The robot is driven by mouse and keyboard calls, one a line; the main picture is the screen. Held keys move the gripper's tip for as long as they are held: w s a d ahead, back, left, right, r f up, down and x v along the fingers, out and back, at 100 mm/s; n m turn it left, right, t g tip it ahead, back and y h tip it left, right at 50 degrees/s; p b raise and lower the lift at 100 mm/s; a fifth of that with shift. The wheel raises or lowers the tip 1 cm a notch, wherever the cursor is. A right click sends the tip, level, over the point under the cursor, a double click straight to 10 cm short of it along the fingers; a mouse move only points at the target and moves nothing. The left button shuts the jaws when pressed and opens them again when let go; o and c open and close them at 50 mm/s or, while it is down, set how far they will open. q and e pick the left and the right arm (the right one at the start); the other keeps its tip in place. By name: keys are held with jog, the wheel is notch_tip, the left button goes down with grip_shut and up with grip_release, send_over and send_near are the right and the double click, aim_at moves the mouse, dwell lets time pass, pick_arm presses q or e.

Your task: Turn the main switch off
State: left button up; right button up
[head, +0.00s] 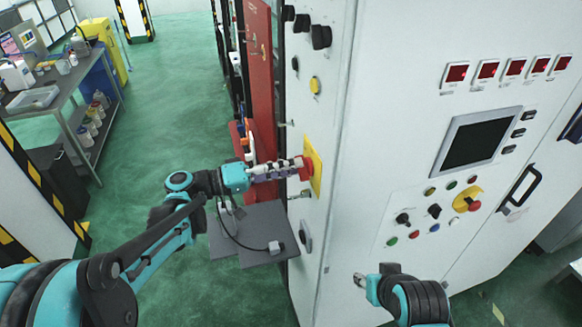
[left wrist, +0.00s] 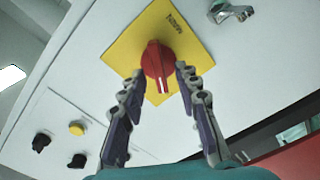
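The main switch is a red rotary knob (left wrist: 158,62) on a yellow square plate (left wrist: 188,30) marked MAIN. In the head view the yellow plate (head: 316,165) is on the narrow side of the white cabinet, with the red knob (head: 305,170) partly covered by my gripper. My left gripper (left wrist: 160,72) has its fingers apart, one on each side of the knob. Small gaps seem to show, but contact is hard to judge. In the head view the left gripper (head: 298,169) reaches the knob from the left. My right gripper (head: 362,281) is low before the cabinet front, its fingers unclear.
The cabinet front (head: 400,110) carries a dark screen (head: 478,142), red displays, buttons and an emergency stop (head: 473,205). A grey plate (head: 255,232) sits below my left gripper. A workbench (head: 60,85) stands far left. Green floor between is clear.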

pick_arm(q)
jog(key=v, duration=1.1)
jog(key=shift+a, duration=0.25)
jog(key=shift+s, duration=0.1)
